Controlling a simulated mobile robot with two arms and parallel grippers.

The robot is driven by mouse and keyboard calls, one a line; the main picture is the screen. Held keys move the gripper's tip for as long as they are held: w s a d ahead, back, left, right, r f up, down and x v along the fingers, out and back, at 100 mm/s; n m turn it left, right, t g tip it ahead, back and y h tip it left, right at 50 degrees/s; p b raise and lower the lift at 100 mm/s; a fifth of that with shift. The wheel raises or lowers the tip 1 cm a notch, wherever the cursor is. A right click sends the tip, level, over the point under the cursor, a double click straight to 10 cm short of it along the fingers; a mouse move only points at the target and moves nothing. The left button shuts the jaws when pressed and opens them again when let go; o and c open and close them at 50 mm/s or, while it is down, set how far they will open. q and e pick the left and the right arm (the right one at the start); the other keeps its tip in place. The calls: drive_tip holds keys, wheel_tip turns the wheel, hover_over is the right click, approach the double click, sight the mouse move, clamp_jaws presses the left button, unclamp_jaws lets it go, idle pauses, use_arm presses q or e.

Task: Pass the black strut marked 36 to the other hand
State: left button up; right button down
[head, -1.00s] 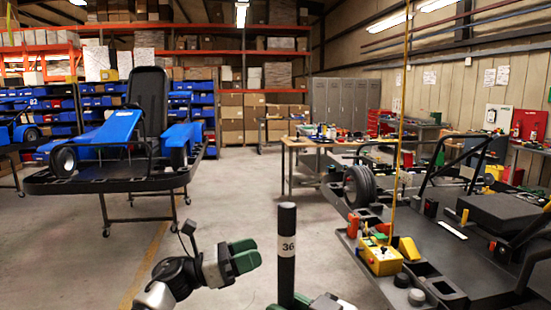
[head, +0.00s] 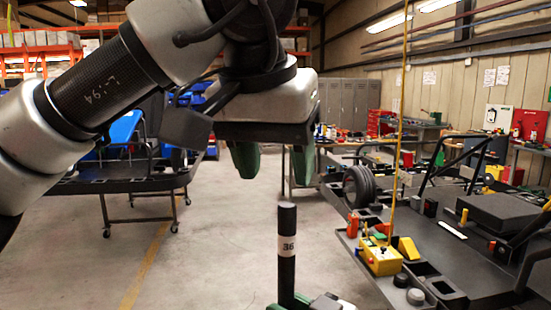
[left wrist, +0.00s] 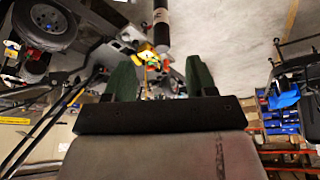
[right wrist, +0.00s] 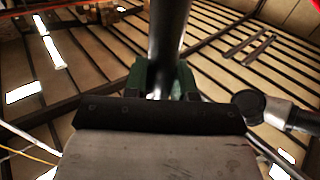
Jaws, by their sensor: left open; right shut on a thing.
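The black strut marked 36 (head: 287,262) stands upright at the bottom middle of the head view, with a white label band near its upper part. My right gripper (head: 312,303) is shut on its lower part; only the top of that gripper shows at the bottom edge. In the right wrist view the strut (right wrist: 168,35) rises from between the green fingers (right wrist: 165,80). My left gripper (head: 272,160) is open and empty, fingers pointing down, above the strut's top and apart from it. In the left wrist view the strut (left wrist: 161,25) shows beyond the open fingers (left wrist: 160,78).
A kart stand (head: 445,245) with a wheel, a yellow control box (head: 381,260) and small parts fills the right side. Another kart stand (head: 120,185) is at the left, partly behind my left arm. A workbench and grey lockers (head: 345,100) are behind. Open floor lies between the stands.

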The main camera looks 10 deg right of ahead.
sight(287, 232)
use_arm(q)
drive_tip(key=x, duration=1.1)
drive_tip(key=shift+w+f, duration=0.2)
drive_tip(key=shift+f, duration=0.25)
use_arm(e)
drive_tip(key=shift+a, duration=0.1)
use_arm(q)
clamp_jaws()
use_arm(e)
drive_tip(key=shift+r, duration=0.15)
drive_tip(key=c, duration=0.8)
unclamp_jaws()
drive_tip(key=shift+f, duration=0.3)
